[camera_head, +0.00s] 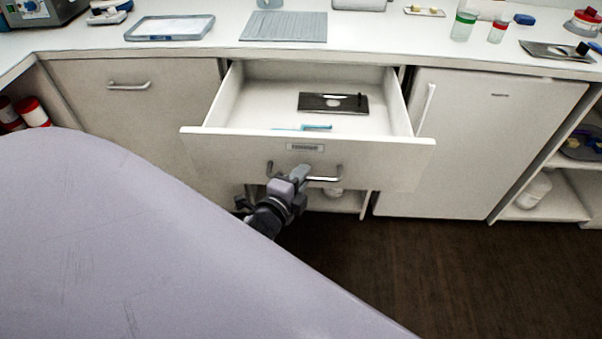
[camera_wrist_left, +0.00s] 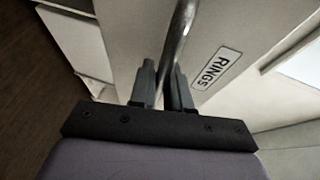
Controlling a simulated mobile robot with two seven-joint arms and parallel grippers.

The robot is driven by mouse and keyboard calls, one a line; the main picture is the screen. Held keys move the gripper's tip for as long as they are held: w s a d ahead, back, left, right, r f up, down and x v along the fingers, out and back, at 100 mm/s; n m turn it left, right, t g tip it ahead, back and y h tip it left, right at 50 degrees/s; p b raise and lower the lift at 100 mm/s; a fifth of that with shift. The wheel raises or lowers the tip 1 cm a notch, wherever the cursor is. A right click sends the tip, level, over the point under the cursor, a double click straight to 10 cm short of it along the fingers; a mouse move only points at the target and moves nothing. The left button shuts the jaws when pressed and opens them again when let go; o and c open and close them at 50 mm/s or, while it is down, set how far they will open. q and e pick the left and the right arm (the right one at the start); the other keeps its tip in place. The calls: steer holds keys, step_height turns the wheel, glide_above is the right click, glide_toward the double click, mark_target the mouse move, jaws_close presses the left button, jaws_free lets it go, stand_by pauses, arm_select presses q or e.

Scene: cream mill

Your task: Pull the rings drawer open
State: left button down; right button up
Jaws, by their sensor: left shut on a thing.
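The rings drawer (camera_head: 391,158) is pulled well out from under the counter, and its inside shows. Its front carries a label that reads "RINGS" in the left wrist view (camera_wrist_left: 216,68). My left gripper (camera_head: 300,174) is shut on the drawer's metal bar handle (camera_head: 326,179). In the left wrist view the handle (camera_wrist_left: 181,30) passes between the two fingers of my left gripper (camera_wrist_left: 162,85). A dark flat plate with a round pale spot (camera_head: 334,103) and a small blue item (camera_head: 317,127) lie in the drawer. My right gripper is not in view.
A closed cabinet with a bar handle (camera_head: 128,86) stands left of the drawer. A white fridge-like door (camera_head: 480,140) is to the right. The counter (camera_head: 360,35) above holds a tray (camera_head: 170,28), a grey ribbed mat (camera_head: 284,27) and bottles. Dark floor (camera_head: 420,250) is clear at the right front.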

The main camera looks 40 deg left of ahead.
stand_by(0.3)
arm_select(q)
steer(key=c, duration=1.2)
jaws_free()
steer(key=shift+o, duration=0.2)
steer(key=v, duration=0.7)
steer(key=shift+s, duration=0.15)
steer(key=shift+d, duration=0.1)
steer(key=s+d+f+n+g+h+p, duration=0.3)
steer(key=s+d+f+n, duration=0.4)
steer(key=n, duration=0.6)
steer(key=s+d+g+h, duration=0.1)
steer(key=s+g, duration=0.1)
steer(key=shift+s+f+h, duration=0.3)
steer(key=shift+f, duration=0.1)
